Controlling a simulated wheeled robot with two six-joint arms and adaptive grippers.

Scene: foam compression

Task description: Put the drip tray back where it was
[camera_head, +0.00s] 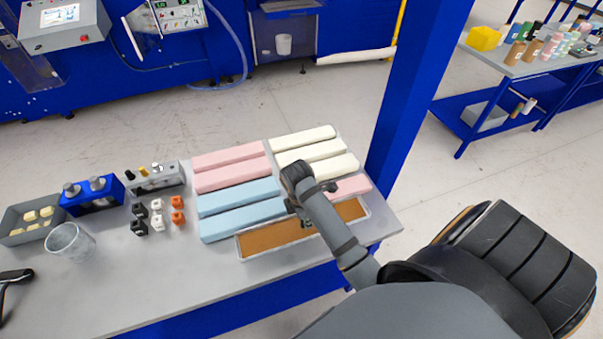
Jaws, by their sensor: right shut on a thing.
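A shallow tray (266,239) with a pale metal rim and a brown inside lies at the front right of the table, beside the foam blocks. I take it to be the drip tray. My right gripper (306,221) reaches down over its middle and is shut on it; the wrist hides most of the fingers and part of the tray's far side. I cannot tell whether the tray is lifted off the table. A dark part at the left edge looks like my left gripper (14,280); it is cut off, so its jaws cannot be judged.
Pink (228,157), blue (240,195) and cream (303,138) foam blocks lie close behind the tray. A clear cup (70,242), a grey bin (30,221) and small black and orange pieces stand left. A blue post (408,95) rises behind the right end.

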